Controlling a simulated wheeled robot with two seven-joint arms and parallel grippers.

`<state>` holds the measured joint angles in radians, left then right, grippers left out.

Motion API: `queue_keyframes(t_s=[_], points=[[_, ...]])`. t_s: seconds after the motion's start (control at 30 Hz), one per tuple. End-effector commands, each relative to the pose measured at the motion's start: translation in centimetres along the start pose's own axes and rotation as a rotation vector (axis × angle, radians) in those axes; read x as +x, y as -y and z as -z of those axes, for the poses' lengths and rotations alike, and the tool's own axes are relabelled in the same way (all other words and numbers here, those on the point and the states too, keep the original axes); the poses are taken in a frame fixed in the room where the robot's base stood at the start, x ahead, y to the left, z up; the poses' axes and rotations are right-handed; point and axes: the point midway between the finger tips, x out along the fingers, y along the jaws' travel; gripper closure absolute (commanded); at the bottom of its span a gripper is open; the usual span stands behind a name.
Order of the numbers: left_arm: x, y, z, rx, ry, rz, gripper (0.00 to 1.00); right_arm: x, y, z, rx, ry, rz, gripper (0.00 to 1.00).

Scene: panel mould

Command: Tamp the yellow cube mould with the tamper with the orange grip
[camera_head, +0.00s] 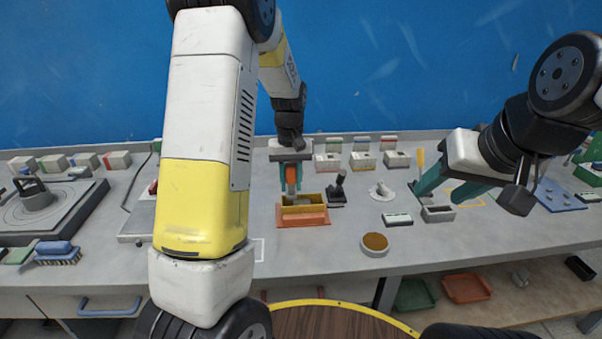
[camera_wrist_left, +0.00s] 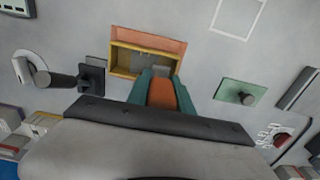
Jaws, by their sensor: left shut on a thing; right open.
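The yellow mould (camera_head: 322,205) is an open box with an orange piece (camera_head: 302,220) along its near side. In the left wrist view the yellow mould (camera_wrist_left: 113,62) opens toward the camera, with a bare inner floor showing. My left gripper (camera_head: 291,172) is shut on the orange grip (camera_head: 291,181) of the tamper, at the far left side of the mould. The orange grip (camera_wrist_left: 163,95) shows between the teal fingers in the wrist view. My right gripper (camera_head: 451,185) is open, above a grey mould (camera_head: 438,213).
A black tamper (camera_head: 338,190) stands close right of the yellow mould. A white tool (camera_head: 382,192), a round dish (camera_head: 375,243) and a small block (camera_head: 397,220) lie further right. Several boxes (camera_head: 362,160) line the back. A green plate with a knob (camera_wrist_left: 240,93) shows in the wrist view.

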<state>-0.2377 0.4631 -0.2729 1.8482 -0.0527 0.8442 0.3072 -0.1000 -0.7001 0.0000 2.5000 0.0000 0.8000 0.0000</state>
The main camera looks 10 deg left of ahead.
Motion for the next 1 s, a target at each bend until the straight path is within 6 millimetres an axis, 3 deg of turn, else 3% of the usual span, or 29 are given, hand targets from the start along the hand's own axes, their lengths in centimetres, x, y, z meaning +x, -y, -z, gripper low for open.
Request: queue_keyframes(t_s=[0.5, 1.0], points=[[3.0, 0.0, 0.0, 0.000, 0.002, 0.000, 1.00, 0.0, 0.0, 0.0, 0.000, 0.000, 0.000, 0.50], [2.4, 0.0, 0.1, 0.000, -0.002, -0.001, 1.00, 0.0, 0.0, 0.0, 0.000, 0.000, 0.000, 0.50]])
